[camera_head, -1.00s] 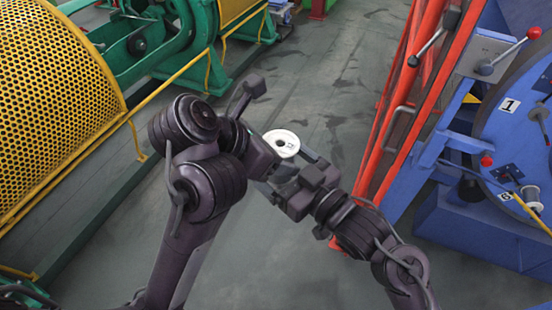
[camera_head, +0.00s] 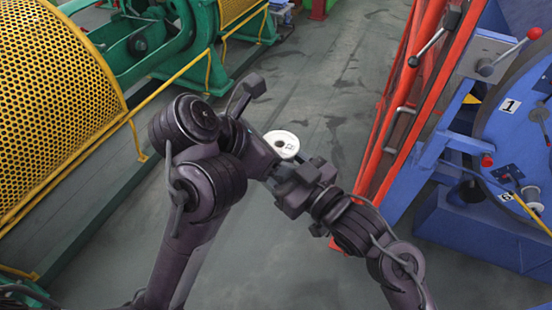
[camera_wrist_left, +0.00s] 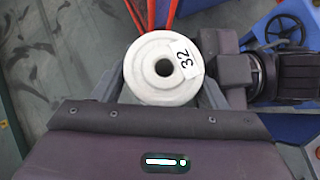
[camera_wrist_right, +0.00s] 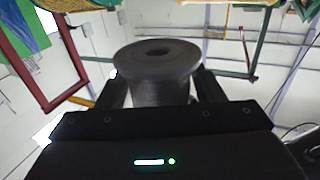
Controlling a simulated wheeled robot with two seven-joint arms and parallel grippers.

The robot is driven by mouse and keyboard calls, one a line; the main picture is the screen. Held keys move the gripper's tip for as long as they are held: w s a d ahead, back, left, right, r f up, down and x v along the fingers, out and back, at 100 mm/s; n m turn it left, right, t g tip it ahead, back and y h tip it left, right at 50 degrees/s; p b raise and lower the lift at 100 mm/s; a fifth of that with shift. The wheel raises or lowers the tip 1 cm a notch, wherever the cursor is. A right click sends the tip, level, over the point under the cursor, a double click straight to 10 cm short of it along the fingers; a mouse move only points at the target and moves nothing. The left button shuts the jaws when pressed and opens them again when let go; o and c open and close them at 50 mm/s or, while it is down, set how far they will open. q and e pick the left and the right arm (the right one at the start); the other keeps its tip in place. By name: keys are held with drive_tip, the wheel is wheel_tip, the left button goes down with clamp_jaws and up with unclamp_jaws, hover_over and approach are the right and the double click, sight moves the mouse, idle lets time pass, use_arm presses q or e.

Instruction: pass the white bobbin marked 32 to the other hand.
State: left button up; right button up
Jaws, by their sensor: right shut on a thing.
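The white bobbin (camera_head: 281,143) marked 32 is held between my two arms, above the floor. In the left wrist view the bobbin (camera_wrist_left: 150,72) shows its round face, centre hole and 32 label, between the spread fingers of my left gripper (camera_wrist_left: 160,90). These fingers look open, one on each side of it. My right gripper (camera_wrist_right: 160,92) is shut on the bobbin (camera_wrist_right: 160,75), with one finger on each side of its body. In the head view my right gripper (camera_head: 298,176) is just below the bobbin and my left fingertips are mostly hidden.
A blue machine (camera_head: 490,225) with numbered positions and an orange-red frame (camera_head: 400,120) stands at the right. A yellow perforated guard (camera_head: 50,100) and green machinery (camera_head: 170,50) stand at the left. The grey floor (camera_head: 330,80) between them is clear.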

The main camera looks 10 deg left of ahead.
use_arm(q)
drive_tip(key=o, duration=0.3)
drive_tip(key=shift+s+d, duration=0.1)
drive_tip(key=shift+o, duration=0.2)
drive_tip(key=shift+s+d, duration=0.1)
